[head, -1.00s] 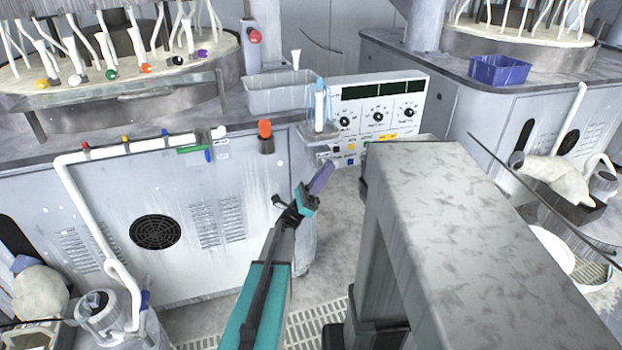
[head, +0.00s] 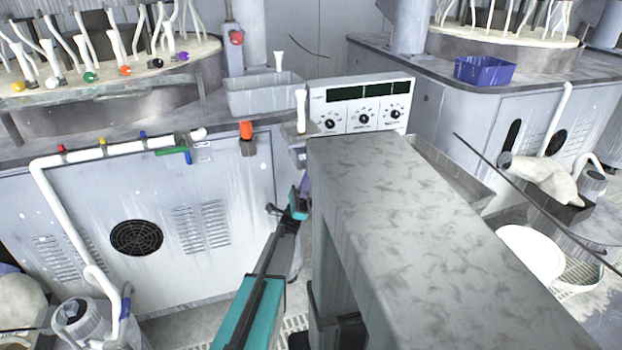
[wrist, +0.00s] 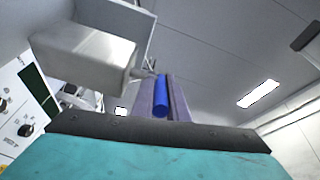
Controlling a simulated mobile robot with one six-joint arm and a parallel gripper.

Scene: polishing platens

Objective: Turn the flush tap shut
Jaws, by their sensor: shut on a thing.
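A white pipe (head: 80,157) runs along the front of the left cabinet. Small red, yellow and blue valve knobs stand on it. At its right end a green lever (head: 170,151) lies about level, with a short blue piece (head: 188,157) pointing down. No label tells me which is the flush tap. My gripper (head: 303,190) is to the right of and below that pipe end, apart from it, its tips partly hidden by a grey beam. In the wrist view my gripper (wrist: 163,100) is shut on a blue cylinder (wrist: 161,94) between its purple fingers.
The mottled grey beam (head: 430,215) stands close on the right of my gripper. A dial panel (head: 362,108), a grey trough (head: 262,97) and an orange-capped holder (head: 247,140) are beyond. A grey box (wrist: 85,55) is close in the wrist view.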

